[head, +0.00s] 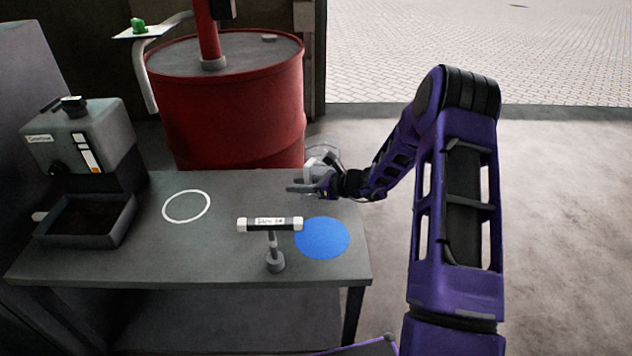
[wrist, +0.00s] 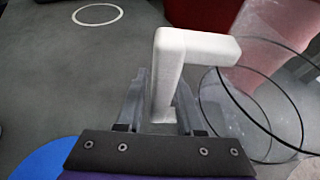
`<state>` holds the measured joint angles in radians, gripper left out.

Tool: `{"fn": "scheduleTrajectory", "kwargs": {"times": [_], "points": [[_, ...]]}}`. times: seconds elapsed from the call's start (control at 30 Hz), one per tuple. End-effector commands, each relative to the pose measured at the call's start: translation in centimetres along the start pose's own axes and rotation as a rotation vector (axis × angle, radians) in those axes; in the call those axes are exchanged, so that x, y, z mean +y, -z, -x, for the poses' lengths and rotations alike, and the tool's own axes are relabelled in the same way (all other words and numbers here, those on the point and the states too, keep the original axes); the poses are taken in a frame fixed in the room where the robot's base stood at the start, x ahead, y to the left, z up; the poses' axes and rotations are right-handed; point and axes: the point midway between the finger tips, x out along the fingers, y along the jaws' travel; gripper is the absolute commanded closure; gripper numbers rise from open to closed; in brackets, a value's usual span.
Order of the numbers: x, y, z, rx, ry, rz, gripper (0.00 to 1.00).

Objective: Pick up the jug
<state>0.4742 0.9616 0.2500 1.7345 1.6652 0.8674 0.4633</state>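The jug is a clear round vessel (wrist: 258,112) with a thick white angular handle (wrist: 200,45). In the head view the jug (head: 320,160) is at the far right part of the grey table, partly hidden by my gripper. My gripper (head: 305,186) reaches in from the right. I cannot tell whether the jug's base touches the table.
The grey table (head: 215,245) carries a white ring mark (head: 186,206), a blue disc (head: 322,238), a labelled bar on a stand (head: 274,255) and a grey machine with a tray (head: 85,150). A red drum (head: 235,110) stands behind the table. Open floor lies right.

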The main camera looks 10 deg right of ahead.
Motion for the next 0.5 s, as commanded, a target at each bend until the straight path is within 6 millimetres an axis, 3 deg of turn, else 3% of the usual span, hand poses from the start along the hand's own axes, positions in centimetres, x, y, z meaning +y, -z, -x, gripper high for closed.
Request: {"fn": "scheduleTrajectory", "kwargs": {"times": [0.17, 0.4, 0.5], "points": [[-0.04, -0.02, -0.05, 0.0, 0.001, -0.001, 0.64], [-0.03, -0.01, -0.02, 0.0, 0.001, -0.001, 1.0], [-0.03, -0.01, -0.02, 0.0, 0.001, -0.001, 1.0]]}}
